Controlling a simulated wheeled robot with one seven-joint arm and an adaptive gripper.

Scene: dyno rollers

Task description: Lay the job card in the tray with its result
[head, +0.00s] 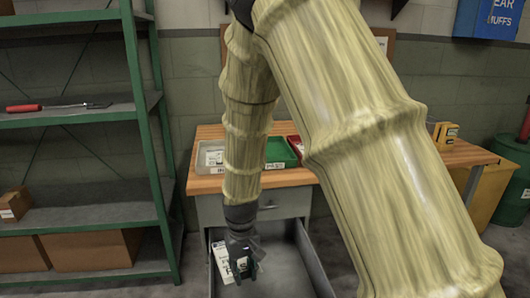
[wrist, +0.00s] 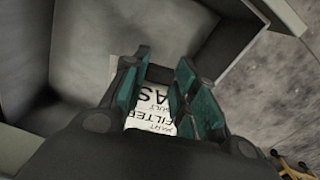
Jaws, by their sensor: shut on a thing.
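My gripper (head: 243,268) reaches down over the open drawer of the bench. In the wrist view its two teal fingers (wrist: 160,75) stand on either side of the white job card (wrist: 147,122) and are shut on it. In the head view the card (head: 222,262) shows pale beside the fingers. On the bench top are a pale grey tray (head: 199,170), a green tray (head: 290,158) and a red tray (head: 293,141); their labels are partly hidden by my arm.
The open grey drawer (head: 313,262) lies below the wooden bench top (head: 205,184). A green shelf rack (head: 160,150) stands close on the left. A yellow bin (head: 482,200) and a green bin (head: 512,185) stand at the right.

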